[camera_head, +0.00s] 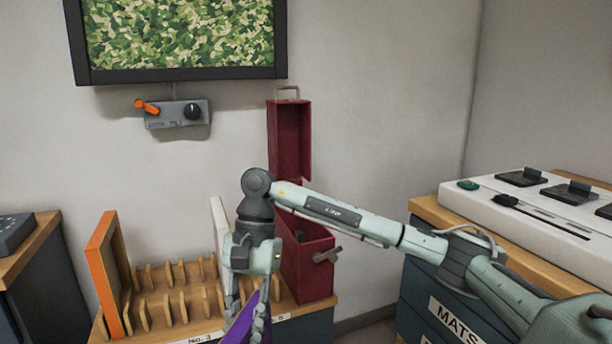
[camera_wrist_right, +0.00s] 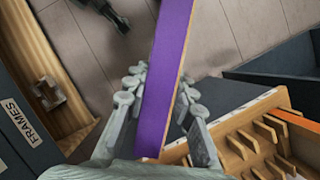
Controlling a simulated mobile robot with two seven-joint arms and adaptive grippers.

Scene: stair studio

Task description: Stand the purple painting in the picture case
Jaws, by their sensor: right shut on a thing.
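The purple painting (camera_head: 240,324) is in my right gripper (camera_head: 248,312), low at the bottom of the head view, mostly cut off. In the right wrist view the painting (camera_wrist_right: 166,80) shows as a long purple strip, edge-on, between both fingers of the right gripper (camera_wrist_right: 158,96). The dark red picture case (camera_head: 308,268) stands right of the gripper with its lid (camera_head: 291,140) raised against the wall. My right arm hides part of its opening. My left gripper is in neither view.
A wooden slotted rack (camera_head: 180,305) stands left of the case, with an orange-edged painting (camera_head: 103,270) upright at its left and a white panel (camera_head: 219,225) at its right. A cabinet with a white panel (camera_head: 550,215) is at the right.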

